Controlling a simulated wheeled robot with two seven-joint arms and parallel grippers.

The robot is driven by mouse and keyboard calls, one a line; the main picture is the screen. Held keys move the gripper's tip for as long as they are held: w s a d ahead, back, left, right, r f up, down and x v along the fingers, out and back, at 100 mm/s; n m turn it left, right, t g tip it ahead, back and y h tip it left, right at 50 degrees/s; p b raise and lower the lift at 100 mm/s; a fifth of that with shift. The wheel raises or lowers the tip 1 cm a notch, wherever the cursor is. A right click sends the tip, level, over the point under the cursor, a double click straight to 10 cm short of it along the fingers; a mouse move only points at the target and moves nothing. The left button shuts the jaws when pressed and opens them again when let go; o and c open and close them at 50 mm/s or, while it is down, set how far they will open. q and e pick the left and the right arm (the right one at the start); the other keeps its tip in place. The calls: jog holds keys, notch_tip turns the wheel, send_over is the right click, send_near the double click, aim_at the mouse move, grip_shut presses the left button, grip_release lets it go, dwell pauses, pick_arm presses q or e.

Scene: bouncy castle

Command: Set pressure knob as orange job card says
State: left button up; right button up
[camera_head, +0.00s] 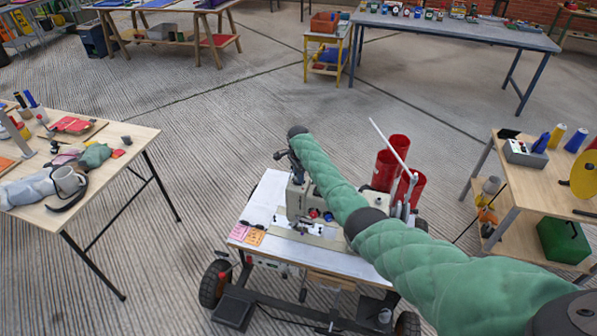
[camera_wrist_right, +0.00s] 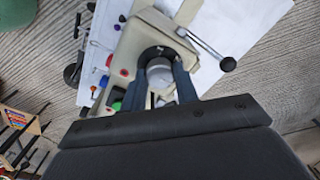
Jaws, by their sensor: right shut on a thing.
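My right arm reaches in from the lower right in a green quilted sleeve, and its gripper (camera_head: 284,156) is at the head of a sewing machine (camera_head: 328,232) on a wheeled table. In the right wrist view the two dark fingers of my right gripper (camera_wrist_right: 161,82) are shut on a round silver knob (camera_wrist_right: 159,74) with a dark collar behind it. Its setting marks are too small to read. An orange job card (camera_head: 255,237) lies on the table's left part beside a pink card (camera_head: 239,231); their writing is unreadable here. My left gripper is not in view.
A lever with a black ball end (camera_wrist_right: 228,64) sticks out close to the gripper. Red cylinders (camera_head: 386,170) stand behind the machine. A cluttered wooden table (camera_head: 138,142) is at left and another bench (camera_head: 495,154) at right. The floor between is clear.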

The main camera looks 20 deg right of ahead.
jog(key=m+p, duration=0.1)
jog(key=m, duration=0.2)
jog(key=shift+r, duration=0.15)
jog(key=shift+m+p, duration=0.45)
jog(key=shift+m, duration=1.35)
jog(key=shift+m+p, duration=0.4)
jog(key=shift+m, duration=0.8)
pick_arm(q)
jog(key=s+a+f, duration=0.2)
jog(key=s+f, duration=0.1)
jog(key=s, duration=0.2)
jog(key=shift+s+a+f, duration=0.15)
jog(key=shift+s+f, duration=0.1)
pick_arm(e)
jog(key=shift+m, duration=1.2)
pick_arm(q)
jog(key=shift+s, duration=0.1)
pick_arm(e)
jog(key=o, duration=1)
